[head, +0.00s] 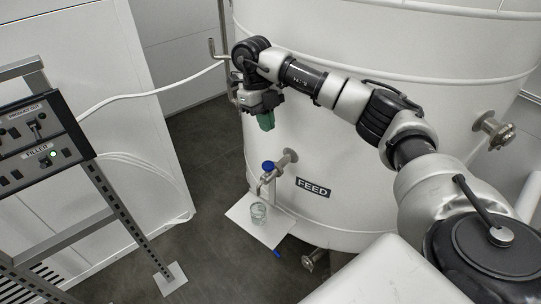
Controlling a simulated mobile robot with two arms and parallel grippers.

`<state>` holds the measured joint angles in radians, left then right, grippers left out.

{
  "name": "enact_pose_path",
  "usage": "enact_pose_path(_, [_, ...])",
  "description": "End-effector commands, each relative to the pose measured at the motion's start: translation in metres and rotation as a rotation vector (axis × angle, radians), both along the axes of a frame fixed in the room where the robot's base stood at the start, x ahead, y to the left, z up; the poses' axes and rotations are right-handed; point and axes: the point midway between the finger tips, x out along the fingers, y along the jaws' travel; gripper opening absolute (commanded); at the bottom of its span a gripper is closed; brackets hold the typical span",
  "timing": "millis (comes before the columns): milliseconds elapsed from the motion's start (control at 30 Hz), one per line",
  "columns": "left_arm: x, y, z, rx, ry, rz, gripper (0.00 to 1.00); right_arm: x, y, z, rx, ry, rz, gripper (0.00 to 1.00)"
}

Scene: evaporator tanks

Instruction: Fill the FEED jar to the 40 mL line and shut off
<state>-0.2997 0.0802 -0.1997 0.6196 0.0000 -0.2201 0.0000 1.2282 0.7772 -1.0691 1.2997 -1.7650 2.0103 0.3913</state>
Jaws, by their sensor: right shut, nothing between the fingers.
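A large white tank (375,90) carries a black FEED label (313,187). Left of the label, a metal tap (284,160) with a blue handle (268,166) sticks out of the tank wall. A small clear jar (258,213) stands upright on a white shelf (270,233), below the tap's spout. The jar's lines and liquid level are too small to read, and I cannot tell whether liquid is flowing. My right gripper (266,124) is shut and empty, with green fingers pointing down, above the tap and apart from it. My left gripper is not in view.
At the left, a metal frame (110,200) holds black switch panels (40,150), one with a lit green light. A white hose (150,93) runs toward the tank. Another fitting (494,130) projects from the tank at right. Grey floor (205,165) is clear between frame and tank.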

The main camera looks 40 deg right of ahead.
Motion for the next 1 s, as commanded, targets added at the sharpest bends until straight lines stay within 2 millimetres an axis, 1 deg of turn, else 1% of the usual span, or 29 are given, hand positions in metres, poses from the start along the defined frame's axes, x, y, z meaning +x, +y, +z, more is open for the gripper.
enact_pose_path(33, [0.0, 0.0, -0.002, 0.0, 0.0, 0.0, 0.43, -0.004, 0.001, -0.011, 0.002, 0.005, 0.001, 0.0])
enact_pose_path(200, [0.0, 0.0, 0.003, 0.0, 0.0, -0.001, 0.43, -0.013, 0.0, -0.04, 0.002, 0.005, 0.0, 0.0])
enact_pose_path(333, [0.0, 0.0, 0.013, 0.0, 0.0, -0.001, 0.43, -0.021, -0.001, -0.063, 0.001, 0.005, 0.0, 0.0])
enact_pose_path(500, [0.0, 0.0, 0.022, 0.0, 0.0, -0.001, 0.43, -0.019, 0.0, -0.087, 0.001, 0.003, 0.001, 0.0])
enact_pose_path(600, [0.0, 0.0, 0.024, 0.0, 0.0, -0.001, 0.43, -0.018, 0.0, -0.096, 0.001, 0.002, 0.0, 0.0])
enact_pose_path(700, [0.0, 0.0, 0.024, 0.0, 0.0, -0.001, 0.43, -0.018, 0.0, -0.1, 0.0, 0.001, 0.002, 0.0])
enact_pose_path(1000, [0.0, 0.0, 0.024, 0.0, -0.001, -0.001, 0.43, -0.018, 0.0, -0.102, 0.001, 0.0, 0.002, 0.0])
